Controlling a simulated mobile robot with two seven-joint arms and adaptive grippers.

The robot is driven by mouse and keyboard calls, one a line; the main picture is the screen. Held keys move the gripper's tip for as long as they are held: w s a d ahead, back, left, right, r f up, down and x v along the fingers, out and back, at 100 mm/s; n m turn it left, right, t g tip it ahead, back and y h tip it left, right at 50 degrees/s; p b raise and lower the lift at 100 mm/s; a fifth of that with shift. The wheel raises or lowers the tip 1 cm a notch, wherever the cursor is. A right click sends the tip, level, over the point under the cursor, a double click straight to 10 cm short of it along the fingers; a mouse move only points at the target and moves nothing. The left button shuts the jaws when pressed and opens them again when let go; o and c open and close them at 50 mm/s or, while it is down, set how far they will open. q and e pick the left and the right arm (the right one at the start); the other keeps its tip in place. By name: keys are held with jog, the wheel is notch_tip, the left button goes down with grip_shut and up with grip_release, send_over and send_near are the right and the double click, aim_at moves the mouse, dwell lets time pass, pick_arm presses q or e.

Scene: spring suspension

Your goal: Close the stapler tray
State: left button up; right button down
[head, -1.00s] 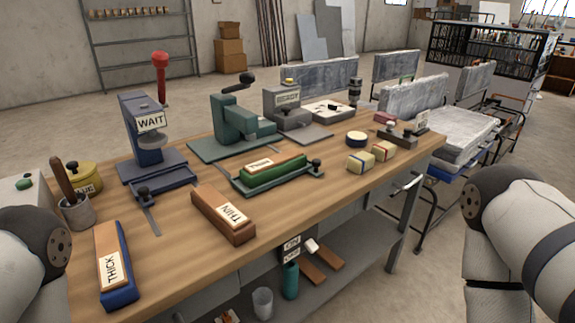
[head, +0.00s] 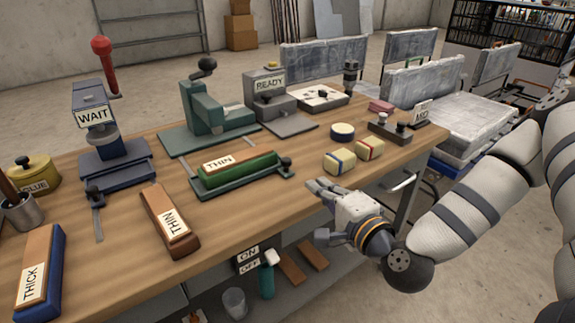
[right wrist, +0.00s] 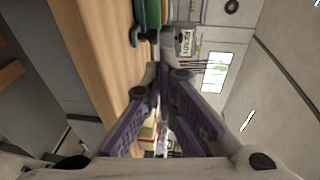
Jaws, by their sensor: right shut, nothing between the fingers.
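A green tray (head: 236,173) carries a block labelled THIN (head: 219,161) and has a dark knob (head: 286,161) at its right end. It sits on a teal base in front of a teal press (head: 207,112) with a dark-knobbed handle. I cannot tell for certain which part is the stapler. My right gripper (head: 318,188) is at the table's front edge, right of and nearer than the green tray, apart from it. It is shut and empty; its fingers also show in the right wrist view (right wrist: 158,75). The green tray shows partly at that view's top (right wrist: 148,14). My left gripper is not in view.
A blue WAIT press (head: 97,125) stands at left and a grey READY device (head: 268,92) at the back. Loose THIN (head: 171,222) and THICK (head: 42,270) blocks lie in front. Two yellowish blocks (head: 340,161) (head: 370,149) sit behind my right gripper. Bare wood (head: 115,230) lies between the loose blocks.

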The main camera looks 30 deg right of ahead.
jog(key=b, duration=0.1)
send_near(267, 146)
jog(key=shift+s+d+f, duration=0.9)
jog(key=shift+s+d, duration=0.1)
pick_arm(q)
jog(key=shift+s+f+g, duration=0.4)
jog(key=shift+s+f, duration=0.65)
pick_arm(e)
jog(key=shift+w, duration=0.6)
jog(key=shift+w+f+b, duration=0.1)
jog(key=shift+w+b, duration=0.25)
jog(key=shift+w, duration=0.05)
jog(key=w+b, duration=0.1)
jog(key=w, duration=0.2)
jog(key=w+b, duration=0.1)
jog(key=w, duration=0.3)
jog(key=w+b, duration=0.1)
jog(key=w, duration=0.3)
jog(key=shift+a+f, duration=0.15)
jog(key=shift+a, duration=0.25)
jog(key=shift+w, duration=0.15)
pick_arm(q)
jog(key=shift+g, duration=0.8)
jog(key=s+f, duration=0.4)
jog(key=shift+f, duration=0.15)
pick_arm(e)
jog(key=shift+r, duration=0.5)
